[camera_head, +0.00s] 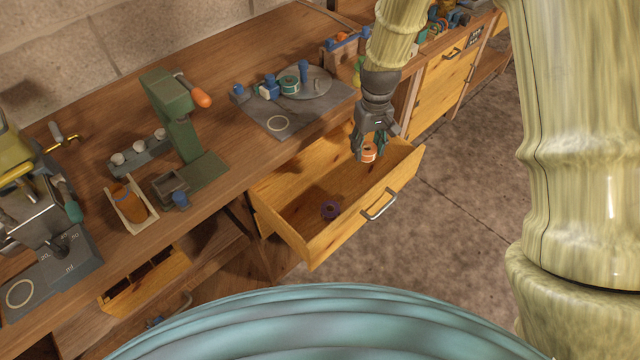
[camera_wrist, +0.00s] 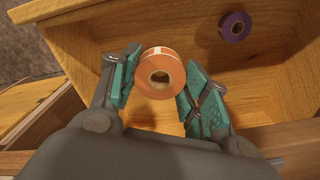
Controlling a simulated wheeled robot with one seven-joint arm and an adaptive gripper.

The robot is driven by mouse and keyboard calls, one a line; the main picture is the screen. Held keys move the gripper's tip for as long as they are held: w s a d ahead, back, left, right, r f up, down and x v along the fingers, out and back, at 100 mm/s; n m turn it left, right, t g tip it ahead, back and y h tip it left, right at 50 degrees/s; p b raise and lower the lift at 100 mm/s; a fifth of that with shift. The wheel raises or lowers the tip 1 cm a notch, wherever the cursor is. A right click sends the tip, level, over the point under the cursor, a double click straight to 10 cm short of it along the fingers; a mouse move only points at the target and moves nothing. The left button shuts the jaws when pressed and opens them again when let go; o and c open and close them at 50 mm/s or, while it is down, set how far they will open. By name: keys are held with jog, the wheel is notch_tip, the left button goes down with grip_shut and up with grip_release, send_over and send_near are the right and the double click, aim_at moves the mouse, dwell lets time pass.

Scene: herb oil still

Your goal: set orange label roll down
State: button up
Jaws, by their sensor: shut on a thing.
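The orange label roll (camera_head: 369,152) is held between the fingertips of my gripper (camera_head: 368,147) over the right end of the open wooden drawer (camera_head: 300,248). In the wrist view the orange roll (camera_wrist: 159,58) sits between the two teal finger pads of my gripper (camera_wrist: 158,88), its round face and core hole toward the camera. Drawer floor shows beyond it; how high the roll is above that floor is hard to tell. A purple roll (camera_head: 330,209) lies on the drawer floor to the left, and it also shows in the wrist view (camera_wrist: 235,27).
The drawer has a metal handle (camera_head: 379,205) on its front. Bare drawer floor lies around the purple roll. Above the drawer, the bench holds a grey mat (camera_head: 284,124) with a round plate and several small items, and a green press (camera_head: 172,118).

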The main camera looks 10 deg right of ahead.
aim_at(363, 182)
jog(key=shift+n, duration=0.4)
jog(key=shift+w+d+f+p, duration=0.1)
jog(key=shift+d+f+p, duration=0.1)
jog(key=shift+f, duration=2.95)
jog(key=shift+d+f+p, duration=0.1)
jog(key=shift+f+p, duration=0.05)
jog(key=shift+f, duration=2.95)
jog(key=o, duration=1)
jog(key=shift+f, duration=0.1)
jog(key=shift+r+b, duration=1.1)
jog(key=shift+r, duration=5.05)
